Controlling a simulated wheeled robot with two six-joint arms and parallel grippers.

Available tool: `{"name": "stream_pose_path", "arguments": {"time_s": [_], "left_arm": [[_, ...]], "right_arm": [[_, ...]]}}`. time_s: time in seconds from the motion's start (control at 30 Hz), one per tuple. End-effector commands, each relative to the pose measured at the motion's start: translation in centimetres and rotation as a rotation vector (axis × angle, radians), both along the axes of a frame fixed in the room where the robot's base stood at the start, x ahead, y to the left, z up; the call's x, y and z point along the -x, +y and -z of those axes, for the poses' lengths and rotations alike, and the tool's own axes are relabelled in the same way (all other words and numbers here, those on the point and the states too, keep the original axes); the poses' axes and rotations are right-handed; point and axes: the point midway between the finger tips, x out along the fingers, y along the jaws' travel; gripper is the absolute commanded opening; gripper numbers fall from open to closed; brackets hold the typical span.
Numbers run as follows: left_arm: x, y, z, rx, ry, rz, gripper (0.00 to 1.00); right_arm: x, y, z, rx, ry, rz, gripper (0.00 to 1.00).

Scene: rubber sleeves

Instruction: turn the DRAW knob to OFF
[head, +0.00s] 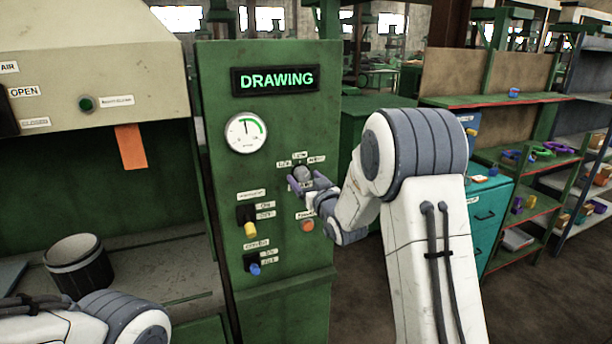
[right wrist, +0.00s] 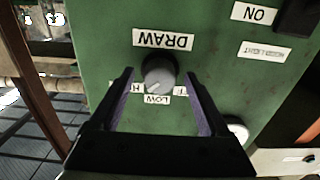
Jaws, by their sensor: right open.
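The DRAW knob (head: 303,173) is a small round grey knob on the green panel, under the lit DRAWING sign. In the right wrist view the knob (right wrist: 158,74) appears upside down, with its DRAW label (right wrist: 163,41) above it. The LOW label (right wrist: 156,100) is below it, and the labels on either side are partly hidden by the fingers. A pale mark on the knob seems to point toward LOW or slightly left of it. My right gripper (right wrist: 159,77) is open, its fingers on either side of the knob with gaps visible. My left gripper is out of view; only its arm shows.
Below the knob are an orange button (head: 307,225), a yellow-tipped switch (head: 250,229) and a blue-tipped switch (head: 254,269). A gauge (head: 246,133) sits above left. A dark bin (head: 78,265) stands left; shelves (head: 520,190) are at right.

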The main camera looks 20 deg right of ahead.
Motion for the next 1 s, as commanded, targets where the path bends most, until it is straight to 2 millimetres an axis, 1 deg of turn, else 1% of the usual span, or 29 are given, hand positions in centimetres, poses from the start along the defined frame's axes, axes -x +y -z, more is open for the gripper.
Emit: {"name": "stream_pose_path", "arguments": {"time_s": [0.27,0.37,0.4,0.47,0.5,0.63,0.77,0.87,1.0], "left_arm": [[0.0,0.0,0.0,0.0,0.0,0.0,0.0],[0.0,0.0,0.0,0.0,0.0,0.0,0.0],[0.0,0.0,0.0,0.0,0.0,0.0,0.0],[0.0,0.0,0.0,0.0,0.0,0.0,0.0],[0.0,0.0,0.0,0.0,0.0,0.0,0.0],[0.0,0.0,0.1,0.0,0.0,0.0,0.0],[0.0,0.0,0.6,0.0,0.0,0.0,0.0],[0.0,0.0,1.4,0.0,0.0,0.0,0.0],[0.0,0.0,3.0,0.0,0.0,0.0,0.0]], "right_arm": [[-0.2,0.0,0.1,0.0,0.001,0.0,0.8],[-0.2,0.0,0.0,0.0,0.001,0.0,0.46],[-0.2,0.0,0.0,0.0,0.001,0.001,0.3],[-0.2,0.0,0.0,0.0,0.001,0.001,0.07],[-0.2,0.0,0.0,0.0,0.001,0.001,0.0],[-0.2,0.0,0.1,0.003,0.0,0.0,0.0],[-0.2,0.0,0.2,0.023,-0.001,0.0,0.0],[-0.2,0.0,0.3,0.059,-0.004,0.0,0.0],[-0.2,-0.1,0.4,0.14,-0.009,0.001,0.0]]}}
